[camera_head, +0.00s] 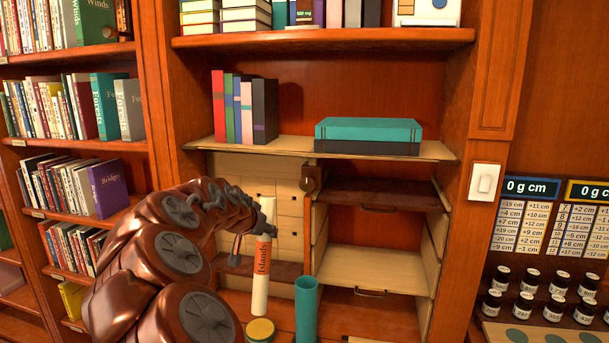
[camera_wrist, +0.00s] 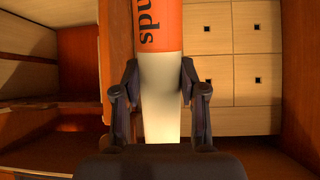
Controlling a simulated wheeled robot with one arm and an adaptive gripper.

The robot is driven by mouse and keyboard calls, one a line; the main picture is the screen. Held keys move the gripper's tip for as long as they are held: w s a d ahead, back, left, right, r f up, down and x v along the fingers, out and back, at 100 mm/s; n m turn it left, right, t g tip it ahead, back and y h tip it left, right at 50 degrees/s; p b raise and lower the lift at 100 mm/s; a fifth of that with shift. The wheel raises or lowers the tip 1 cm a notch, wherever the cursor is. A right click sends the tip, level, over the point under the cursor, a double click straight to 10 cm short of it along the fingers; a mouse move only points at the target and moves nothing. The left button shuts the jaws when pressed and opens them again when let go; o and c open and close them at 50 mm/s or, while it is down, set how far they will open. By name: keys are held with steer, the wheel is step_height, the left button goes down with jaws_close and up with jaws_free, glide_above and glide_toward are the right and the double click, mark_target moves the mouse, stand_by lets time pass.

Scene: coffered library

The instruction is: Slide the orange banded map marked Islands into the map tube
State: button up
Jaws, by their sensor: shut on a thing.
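The orange banded map (camera_head: 260,290) is a white roll with an orange band marked Islands. It stands about upright, held near its top by my gripper (camera_head: 265,218). The wrist view shows the gripper (camera_wrist: 158,88) shut on the white part of the map (camera_wrist: 161,105), with the orange band beyond the fingers. The map tube (camera_head: 306,318) appears to be the teal cylinder just right of the map, upright with its open mouth up. The map is beside the tube, not in it. The tube's base is out of frame.
A round tin with a yellow top (camera_head: 260,330) is near the map's lower end; I cannot tell whether they touch. Small dark-lidded jars (camera_head: 527,280) stand at right.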

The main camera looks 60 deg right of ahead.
steer(key=s+d+r+m+g+h, duration=0.1)
steer(key=s+r, duration=0.2)
steer(key=r, duration=0.2)
steer(key=s+d+r+m+g+h, duration=0.1)
steer(key=s+d+r, duration=0.1)
steer(key=r, duration=0.3)
steer(key=s+d+r+m+h+p, duration=0.1)
steer(key=s+d+r, duration=0.1)
steer(key=s+r, duration=0.2)
steer(key=shift+s+d+r+g+h, duration=0.1)
steer(key=shift+s+r+g+h, duration=0.15)
steer(key=shift+r+g+h, duration=0.15)
steer(key=shift+f+b, duration=7.05)
steer(key=shift+f, duration=3.5)
steer(key=o, duration=1.3)
steer(key=v, duration=1.2)
